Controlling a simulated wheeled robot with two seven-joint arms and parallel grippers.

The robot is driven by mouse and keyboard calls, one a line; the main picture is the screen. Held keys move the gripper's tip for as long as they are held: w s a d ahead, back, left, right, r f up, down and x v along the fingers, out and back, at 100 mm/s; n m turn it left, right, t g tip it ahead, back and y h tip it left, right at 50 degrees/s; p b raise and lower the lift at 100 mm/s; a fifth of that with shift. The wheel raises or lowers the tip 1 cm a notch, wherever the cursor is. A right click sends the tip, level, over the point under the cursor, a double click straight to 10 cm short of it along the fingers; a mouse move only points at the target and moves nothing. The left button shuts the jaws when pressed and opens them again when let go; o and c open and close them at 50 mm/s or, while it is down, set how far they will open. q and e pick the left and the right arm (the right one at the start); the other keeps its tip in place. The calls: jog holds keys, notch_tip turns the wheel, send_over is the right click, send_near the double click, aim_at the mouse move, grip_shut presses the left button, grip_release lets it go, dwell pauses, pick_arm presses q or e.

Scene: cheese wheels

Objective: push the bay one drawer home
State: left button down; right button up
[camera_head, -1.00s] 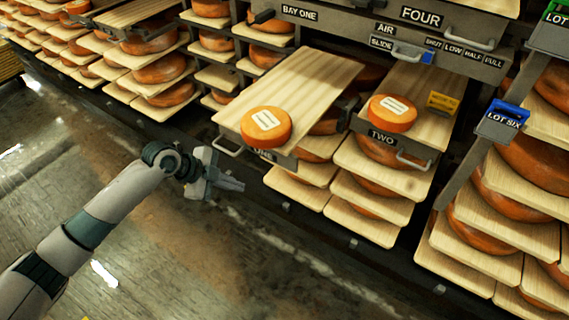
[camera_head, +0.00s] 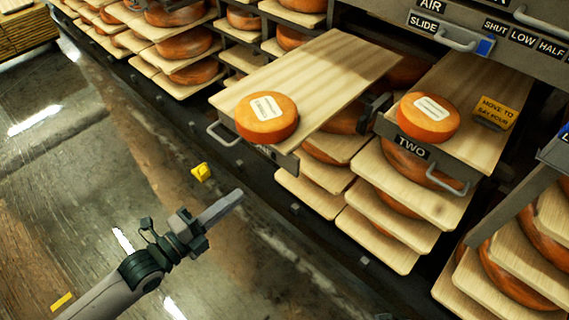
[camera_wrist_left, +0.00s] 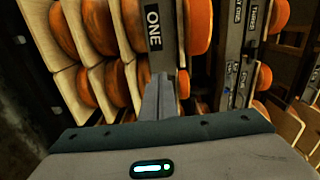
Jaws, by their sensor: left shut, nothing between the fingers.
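The drawer marked ONE (camera_head: 335,75) is a pale wooden board that stands well out from the rack. An orange cheese wheel (camera_head: 266,118) with a white label sits near its front. Its metal handle (camera_head: 224,134) is at the front left corner. In the wrist view its front plate (camera_wrist_left: 153,25) reads ONE, sideways. My left gripper (camera_head: 237,196) is shut and empty, below and in front of the drawer in the head view. Its fingers also show in the wrist view (camera_wrist_left: 158,85), pointing toward the plate. I cannot tell whether they touch it. My right gripper is out of view.
The drawer marked TWO (camera_head: 460,80) also stands out on the right, with a cheese wheel (camera_head: 429,117) and a yellow sign (camera_head: 494,112). Shelves of cheese lie below both. A small yellow object (camera_head: 201,172) lies near the rack base. The floor at left is mostly clear.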

aim_at(283, 159)
pick_arm(q)
jog(key=shift+s+r, duration=0.3)
jog(key=shift+s, duration=0.05)
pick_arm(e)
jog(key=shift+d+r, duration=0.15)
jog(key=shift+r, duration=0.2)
pick_arm(q)
jog(key=shift+w, duration=0.1)
